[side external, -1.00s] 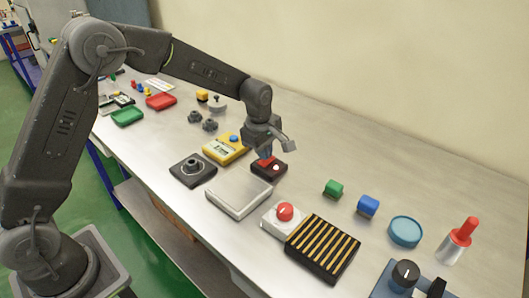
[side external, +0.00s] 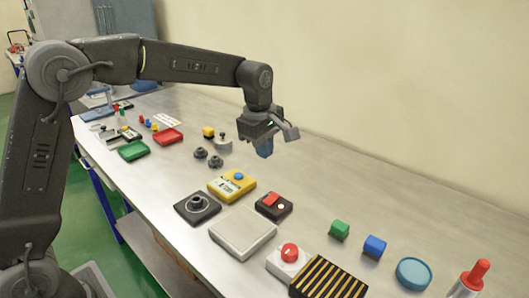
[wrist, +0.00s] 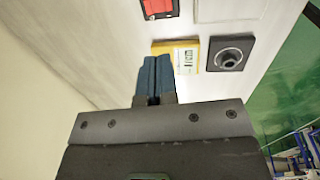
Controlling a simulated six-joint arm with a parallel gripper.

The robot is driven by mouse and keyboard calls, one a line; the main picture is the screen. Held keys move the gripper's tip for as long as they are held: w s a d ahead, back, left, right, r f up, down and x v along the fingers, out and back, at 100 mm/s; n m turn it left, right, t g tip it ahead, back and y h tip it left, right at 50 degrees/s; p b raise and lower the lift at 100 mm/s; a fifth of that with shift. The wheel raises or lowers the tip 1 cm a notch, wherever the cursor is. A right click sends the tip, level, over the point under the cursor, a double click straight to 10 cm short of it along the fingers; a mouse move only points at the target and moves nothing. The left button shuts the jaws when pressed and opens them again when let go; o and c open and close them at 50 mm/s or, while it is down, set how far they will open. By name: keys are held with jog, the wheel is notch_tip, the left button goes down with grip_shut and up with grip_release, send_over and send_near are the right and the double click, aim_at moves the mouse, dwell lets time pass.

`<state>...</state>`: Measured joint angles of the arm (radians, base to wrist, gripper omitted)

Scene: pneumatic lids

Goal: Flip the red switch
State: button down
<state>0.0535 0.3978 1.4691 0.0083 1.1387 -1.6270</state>
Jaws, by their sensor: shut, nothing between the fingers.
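The red switch (side external: 271,199) is a red rocker on a small black box (side external: 284,210) with a white round spot at its right. It lies on the table right of a yellow box. In the wrist view the red switch (wrist: 157,6) is at the top edge, partly cut off. My gripper (side external: 265,152) is shut and empty, with blue fingers pointing down, raised well above the table and clear of the switch. In the wrist view its fingers (wrist: 154,62) are together, pointing up the picture, with the switch beyond them. Which way the rocker is tipped is hard to tell.
Near the switch are the yellow box (side external: 222,187) with a blue button, a black joystick-like box (side external: 197,208), a silver plate (side external: 243,232) and a red push button (side external: 290,252). Green (side external: 339,230) and blue (side external: 375,246) blocks lie to the right. A wall stands behind.

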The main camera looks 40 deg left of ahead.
aim_at(273, 195)
jog(key=shift+w, duration=0.75)
jog(key=f, duration=0.4)
jog(key=w+f, duration=0.1)
jog(key=f, duration=0.4)
jog(key=w+f, duration=0.1)
jog(key=f, duration=0.3)
jog(key=shift+f, duration=0.4)
jog(key=shift+f, duration=0.1)
jog(key=shift+f, duration=0.2)
jog(key=shift+s, duration=0.1)
